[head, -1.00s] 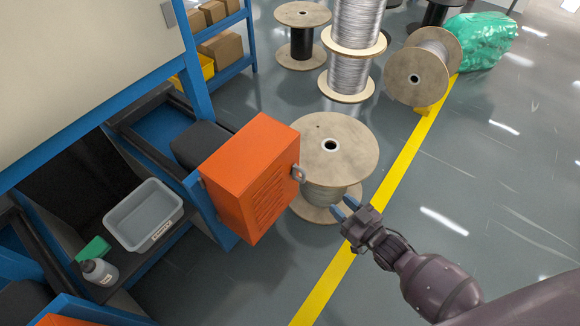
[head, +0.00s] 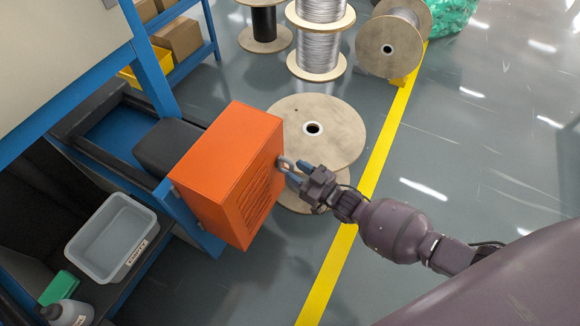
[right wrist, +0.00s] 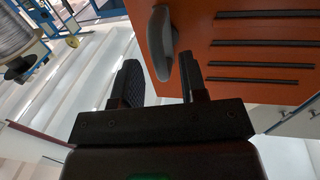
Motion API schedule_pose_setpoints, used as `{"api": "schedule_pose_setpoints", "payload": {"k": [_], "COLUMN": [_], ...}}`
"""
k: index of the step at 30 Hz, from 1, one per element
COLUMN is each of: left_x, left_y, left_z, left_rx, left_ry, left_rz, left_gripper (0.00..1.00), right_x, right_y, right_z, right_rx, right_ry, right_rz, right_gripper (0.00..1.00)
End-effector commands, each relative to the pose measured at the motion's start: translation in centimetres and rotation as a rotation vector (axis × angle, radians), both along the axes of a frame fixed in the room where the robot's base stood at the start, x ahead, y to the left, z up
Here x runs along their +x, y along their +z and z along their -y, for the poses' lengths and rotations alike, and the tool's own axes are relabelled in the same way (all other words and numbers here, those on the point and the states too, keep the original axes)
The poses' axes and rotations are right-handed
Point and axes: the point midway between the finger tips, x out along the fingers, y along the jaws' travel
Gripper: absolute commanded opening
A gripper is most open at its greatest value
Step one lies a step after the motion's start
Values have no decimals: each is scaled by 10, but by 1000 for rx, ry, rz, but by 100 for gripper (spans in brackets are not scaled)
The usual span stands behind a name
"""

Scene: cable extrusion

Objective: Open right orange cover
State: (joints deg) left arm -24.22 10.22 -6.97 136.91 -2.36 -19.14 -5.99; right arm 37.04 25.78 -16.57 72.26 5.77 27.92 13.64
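The orange cover (head: 232,172) is a box with slotted vents, shut against the machine's blue frame. Its grey handle (head: 284,163) sticks out from the right side. In the right wrist view the orange cover (right wrist: 262,48) fills the upper right. The handle (right wrist: 161,42) stands just beyond the gap between the two dark fingers of the gripper (right wrist: 160,82), which are apart and not closed on it. My left gripper is not in view.
A wooden cable spool (head: 335,125) stands on the floor behind the cover. A grey bin (head: 112,238) and a bottle (head: 68,313) sit on the shelf at lower left.

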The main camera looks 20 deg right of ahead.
Motion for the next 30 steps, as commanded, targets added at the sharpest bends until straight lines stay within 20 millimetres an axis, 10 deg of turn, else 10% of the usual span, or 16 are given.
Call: {"api": "schedule_pose_setpoints", "payload": {"k": [17, 25, 30], "left_x": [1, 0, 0], "left_y": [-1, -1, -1], "left_z": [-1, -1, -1], "left_rx": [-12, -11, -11], "left_ry": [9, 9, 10], "left_rz": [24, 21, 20], "left_gripper": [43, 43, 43], "right_x": [21, 21, 21], "right_y": [0, 0, 0], "right_z": [-11, -11, -10], "right_rx": [0, 0, 0], "right_ry": [0, 0, 0], "right_rz": [0, 0, 0], "right_gripper": [39, 0, 0]}}
